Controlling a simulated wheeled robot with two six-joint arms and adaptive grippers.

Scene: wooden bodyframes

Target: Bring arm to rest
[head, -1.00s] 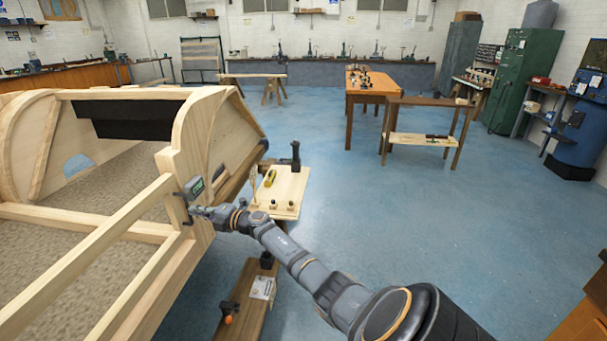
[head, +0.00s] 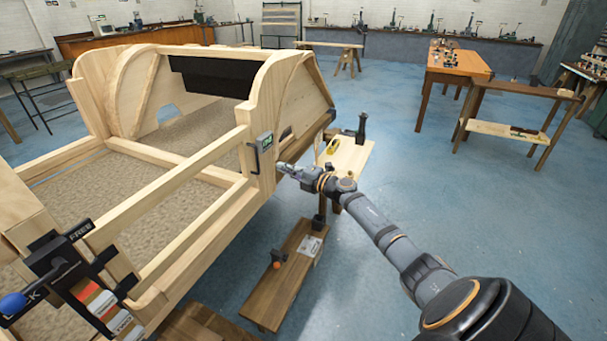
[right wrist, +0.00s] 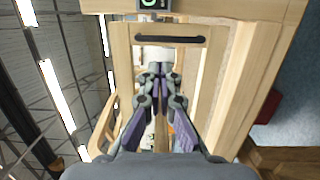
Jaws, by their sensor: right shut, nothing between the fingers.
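My right arm reaches in from the lower right in the head view. Its gripper (head: 283,167) is beside the corner post of the wooden bodyframe (head: 190,172). The fingers are shut and empty. They look a little apart from the post, just below and right of a small box with a green display (head: 264,141). In the right wrist view the closed fingers (right wrist: 160,72) point toward pale wooden framing, with a dark handle-like bar (right wrist: 170,39) beyond them. My left gripper is not in view.
A small side table (head: 345,160) with a yellow tool stands behind my right forearm. A low wooden bench (head: 285,275) lies below the gripper. A lever panel with a blue knob (head: 12,303) is at the lower left. Blue floor (head: 460,215) is open to the right.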

